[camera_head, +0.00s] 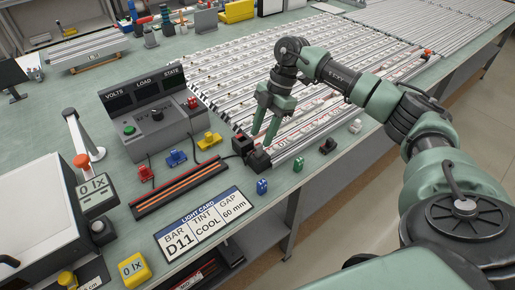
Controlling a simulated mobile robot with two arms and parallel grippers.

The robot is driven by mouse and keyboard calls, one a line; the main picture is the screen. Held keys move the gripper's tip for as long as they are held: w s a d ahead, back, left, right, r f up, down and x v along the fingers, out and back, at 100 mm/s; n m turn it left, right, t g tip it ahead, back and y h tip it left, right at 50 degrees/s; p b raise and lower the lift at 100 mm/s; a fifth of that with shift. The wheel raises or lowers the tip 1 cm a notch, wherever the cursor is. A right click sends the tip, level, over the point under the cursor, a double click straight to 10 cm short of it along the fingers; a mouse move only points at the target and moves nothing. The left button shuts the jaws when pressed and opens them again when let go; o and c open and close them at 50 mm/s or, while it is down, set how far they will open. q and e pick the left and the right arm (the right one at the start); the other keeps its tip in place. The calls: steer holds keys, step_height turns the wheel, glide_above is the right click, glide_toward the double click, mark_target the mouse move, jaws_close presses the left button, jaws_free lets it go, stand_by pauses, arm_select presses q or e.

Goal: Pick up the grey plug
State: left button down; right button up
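A dark grey plug-like block (242,142) sits on the bench at the near left end of the light bars, in line with the coloured plugs. A second dark block (259,161) stands just in front of it; I cannot tell for certain which is the grey plug. My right gripper (262,139) points down above and slightly right of these blocks. Its two fingers are spread with nothing seen between them. The fingertips are close to the blocks, and I cannot tell whether they touch. My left gripper is not in view.
Red (146,174), blue (176,158) and yellow (209,140) plugs lie in front of the control box (152,118). A slotted black strip (180,189) and the light card (205,222) lie nearer. Small connectors (262,187) stand along the bench's front edge.

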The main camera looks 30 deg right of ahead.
mark_target(259, 144)
steer(key=p+x, duration=0.1)
steer(key=x, duration=0.1)
steer(key=shift+s+f, duration=0.15)
steer(key=shift+f, duration=0.2)
steer(key=x, duration=0.2)
steer(key=shift+f+p, duration=0.3)
steer(key=shift+f, duration=0.05)
steer(key=c, duration=0.9)
jaws_close()
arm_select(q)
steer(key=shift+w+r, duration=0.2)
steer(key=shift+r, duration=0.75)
arm_select(e)
steer(key=shift+r, duration=0.15)
